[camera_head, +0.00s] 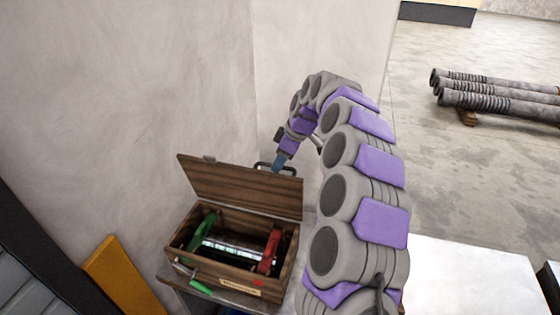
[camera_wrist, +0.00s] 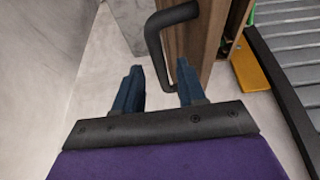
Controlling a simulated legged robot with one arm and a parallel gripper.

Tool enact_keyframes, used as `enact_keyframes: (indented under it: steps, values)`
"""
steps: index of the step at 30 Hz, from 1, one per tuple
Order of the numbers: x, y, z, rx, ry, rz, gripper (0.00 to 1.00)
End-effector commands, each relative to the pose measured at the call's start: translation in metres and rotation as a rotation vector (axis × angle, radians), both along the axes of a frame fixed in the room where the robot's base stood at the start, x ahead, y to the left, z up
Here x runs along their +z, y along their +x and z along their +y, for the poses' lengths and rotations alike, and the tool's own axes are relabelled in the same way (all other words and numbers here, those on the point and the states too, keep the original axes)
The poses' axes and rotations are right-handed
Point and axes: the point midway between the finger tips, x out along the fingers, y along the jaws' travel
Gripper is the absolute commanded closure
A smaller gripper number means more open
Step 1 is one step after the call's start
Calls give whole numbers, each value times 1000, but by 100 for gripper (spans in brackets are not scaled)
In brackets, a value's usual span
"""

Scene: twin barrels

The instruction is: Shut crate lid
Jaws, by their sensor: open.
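A wooden crate (camera_head: 230,266) stands on a small table, with red and green items inside. Its lid (camera_head: 240,186) is raised, tilted up at the back. The lid also shows edge-on in the wrist view (camera_wrist: 195,38), with a dark handle (camera_wrist: 160,40) curving out from it. My gripper (camera_head: 277,166) is behind the lid near its top right corner. In the wrist view my gripper (camera_wrist: 157,85) is open, with two blue fingers apart. The handle's lower end is just beyond the right finger. I cannot tell whether they touch.
A pale wall (camera_head: 130,90) rises close behind and left of the crate. A yellow board (camera_head: 122,278) leans at the lower left. A white surface (camera_head: 470,275) is at the lower right. Pipes (camera_head: 500,95) lie on the floor farther right, with bare floor around them.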

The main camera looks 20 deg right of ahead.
Motion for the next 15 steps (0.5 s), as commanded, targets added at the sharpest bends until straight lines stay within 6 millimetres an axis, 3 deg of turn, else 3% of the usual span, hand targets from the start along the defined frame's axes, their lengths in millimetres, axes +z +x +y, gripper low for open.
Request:
enact_keyframes:
  steps: [10,15]
  values:
    - [-3,1,1,0,0,-1,60]
    - [-3,1,1,0,0,-1,75]
